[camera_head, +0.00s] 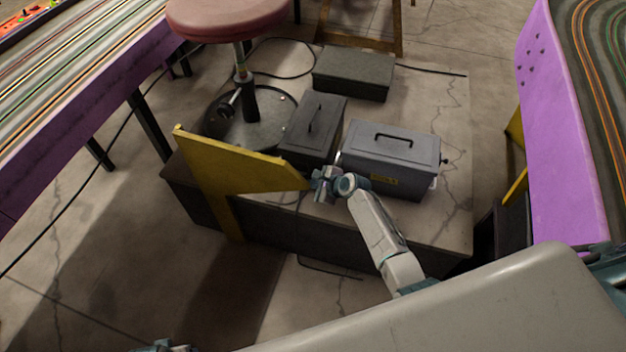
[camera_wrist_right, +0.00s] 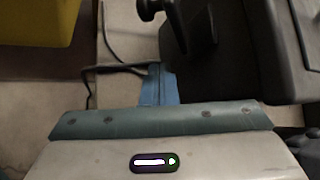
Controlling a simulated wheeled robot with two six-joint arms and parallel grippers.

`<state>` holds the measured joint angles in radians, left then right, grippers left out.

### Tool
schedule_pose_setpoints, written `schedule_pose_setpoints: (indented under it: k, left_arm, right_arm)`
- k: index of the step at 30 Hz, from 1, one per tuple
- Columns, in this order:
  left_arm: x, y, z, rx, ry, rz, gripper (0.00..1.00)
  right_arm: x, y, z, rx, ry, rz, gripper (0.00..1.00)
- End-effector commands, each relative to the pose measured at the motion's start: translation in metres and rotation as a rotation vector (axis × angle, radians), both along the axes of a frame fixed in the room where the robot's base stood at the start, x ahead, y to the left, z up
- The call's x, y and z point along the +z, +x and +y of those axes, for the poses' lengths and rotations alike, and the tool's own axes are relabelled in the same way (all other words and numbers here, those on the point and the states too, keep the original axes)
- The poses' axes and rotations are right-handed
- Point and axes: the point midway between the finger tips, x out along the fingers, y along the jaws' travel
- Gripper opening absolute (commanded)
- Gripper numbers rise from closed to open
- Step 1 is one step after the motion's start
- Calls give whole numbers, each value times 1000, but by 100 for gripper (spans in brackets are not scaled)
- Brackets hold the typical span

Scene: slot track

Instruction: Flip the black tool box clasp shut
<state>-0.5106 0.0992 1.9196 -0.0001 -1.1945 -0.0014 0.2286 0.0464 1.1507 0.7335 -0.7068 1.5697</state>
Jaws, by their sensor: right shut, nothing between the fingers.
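The black tool box (camera_head: 313,128) lies on the low platform, lid down, its handle on top. In the right wrist view the dark box (camera_wrist_right: 262,50) fills the upper right. A black lever-like piece (camera_wrist_right: 172,22), which looks like its clasp, sticks out from the box's side, away from the wall. My right gripper (camera_head: 324,184) is at the near end of the black box, just left of the grey box. In the wrist view its blue fingers (camera_wrist_right: 158,85) are together and empty, just below the clasp; contact is unclear. A teal part of my left arm (camera_head: 165,347) barely shows; its fingers are hidden.
A grey metal box (camera_head: 391,150) stands close on the right of the black box. A yellow panel (camera_head: 228,165) stands close left of my gripper. A dark flat case (camera_head: 353,72) and a red stool (camera_head: 228,18) are behind. Cables lie around.

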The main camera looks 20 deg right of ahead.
Motion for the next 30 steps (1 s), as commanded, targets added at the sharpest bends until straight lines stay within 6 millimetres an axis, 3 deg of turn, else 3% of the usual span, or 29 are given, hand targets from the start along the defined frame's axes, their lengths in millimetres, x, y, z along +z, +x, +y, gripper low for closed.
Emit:
schedule_pose_setpoints:
  k: [6,13,19,30]
  left_arm:
    - [-34,-12,4,6,-1,31,76]
    - [-60,-23,5,10,-4,49,76]
    - [-69,-27,6,12,-5,53,76]
    - [-70,-27,6,12,-5,53,76]
  right_arm:
    - [27,-28,-16,1,-4,1,0]
    - [51,-57,-33,1,-4,3,0]
    - [61,-68,-39,1,-2,5,0]
    - [62,-69,-40,2,-2,4,0]
